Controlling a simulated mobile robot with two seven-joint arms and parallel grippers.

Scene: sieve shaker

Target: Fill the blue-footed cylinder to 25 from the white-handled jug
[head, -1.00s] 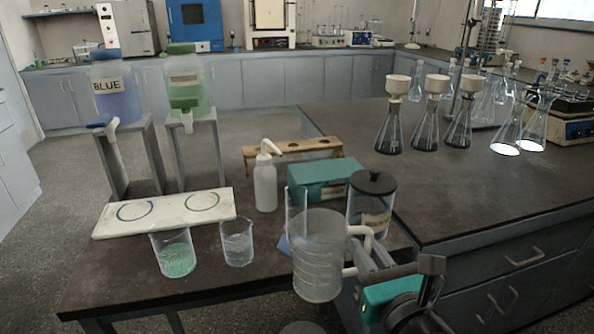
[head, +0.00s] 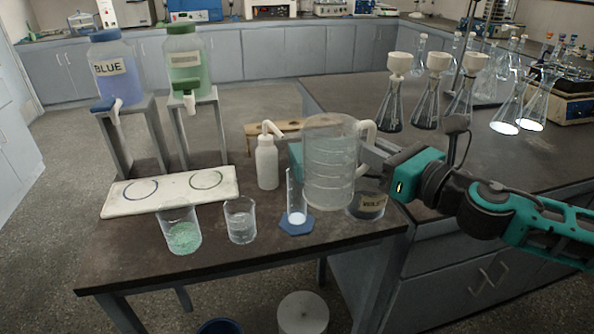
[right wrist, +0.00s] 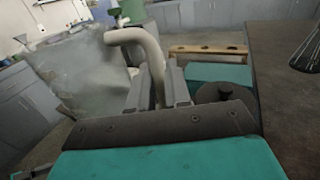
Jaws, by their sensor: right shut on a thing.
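The white-handled jug (head: 328,165) is clear with ring markings and is held upright in the air, behind and right of the cylinder in the head view. My right gripper (head: 368,157) is shut on its white handle; the handle (right wrist: 150,60) shows between the fingers in the right wrist view. The blue-footed cylinder (head: 296,197) stands upright on the table, its blue hexagonal foot (head: 297,224) in plain view. A pale patch shows at its bottom; I cannot read a level. The jug's contents are hard to tell. My left gripper is not in view.
A beaker with green contents (head: 182,234) and a clear beaker (head: 240,222) stand left of the cylinder. A white tile (head: 170,192) lies at left.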

